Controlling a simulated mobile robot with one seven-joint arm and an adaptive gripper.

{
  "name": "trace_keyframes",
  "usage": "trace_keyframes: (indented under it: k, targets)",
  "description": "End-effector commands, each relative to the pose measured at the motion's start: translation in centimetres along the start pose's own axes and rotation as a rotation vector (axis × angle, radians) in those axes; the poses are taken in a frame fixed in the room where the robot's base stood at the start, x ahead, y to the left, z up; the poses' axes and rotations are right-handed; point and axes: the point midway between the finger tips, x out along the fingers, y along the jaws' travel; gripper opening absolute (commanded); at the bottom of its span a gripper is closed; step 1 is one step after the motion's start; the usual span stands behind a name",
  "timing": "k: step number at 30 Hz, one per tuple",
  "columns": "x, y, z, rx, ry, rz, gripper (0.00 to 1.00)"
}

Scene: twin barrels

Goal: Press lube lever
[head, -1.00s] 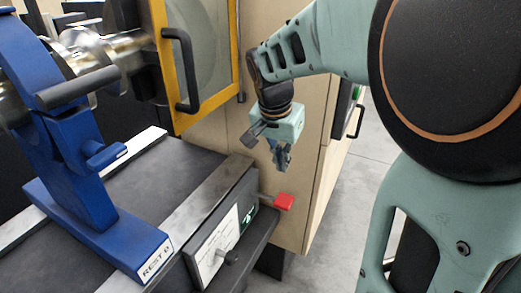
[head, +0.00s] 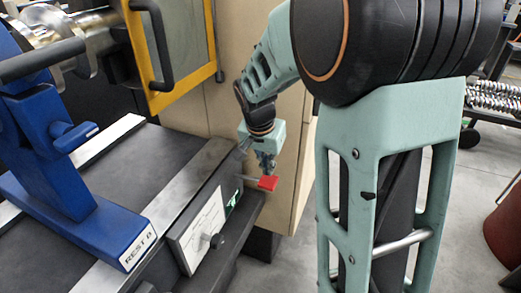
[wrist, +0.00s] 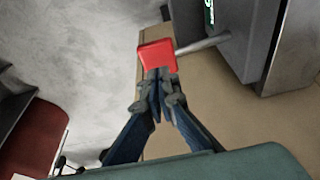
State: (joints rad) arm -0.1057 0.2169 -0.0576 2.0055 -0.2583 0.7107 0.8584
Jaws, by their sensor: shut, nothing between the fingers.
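The lube lever is a thin metal rod with a red paddle (head: 267,183) at its end, sticking out from the right side of the machine's control box. In the wrist view the red paddle (wrist: 157,56) is right at the tips of my gripper (wrist: 158,80), and its rod (wrist: 203,43) runs right to the box. My gripper (head: 266,168) is shut and empty, just above the paddle in the head view. Whether the fingertips touch the paddle I cannot tell. The paddle's near edge is partly covered by the fingertips.
A blue rest (head: 68,185) labelled REST stands on the machine bed. A yellow-framed door (head: 169,55) is behind.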

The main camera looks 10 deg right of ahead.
Motion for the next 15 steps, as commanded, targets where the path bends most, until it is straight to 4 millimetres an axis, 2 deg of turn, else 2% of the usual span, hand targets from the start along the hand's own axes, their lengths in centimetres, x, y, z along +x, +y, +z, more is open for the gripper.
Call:
trace_keyframes:
  k: [1, 6, 15]
  targets:
    - [0.9, 0.0, 0.3, -0.001, -0.002, 0.001, 0.0]
    - [2.1, 0.0, 0.7, -0.001, -0.001, 0.0, 0.0]
    - [2.4, 0.0, 0.7, 0.0, 0.0, -0.001, 0.0]
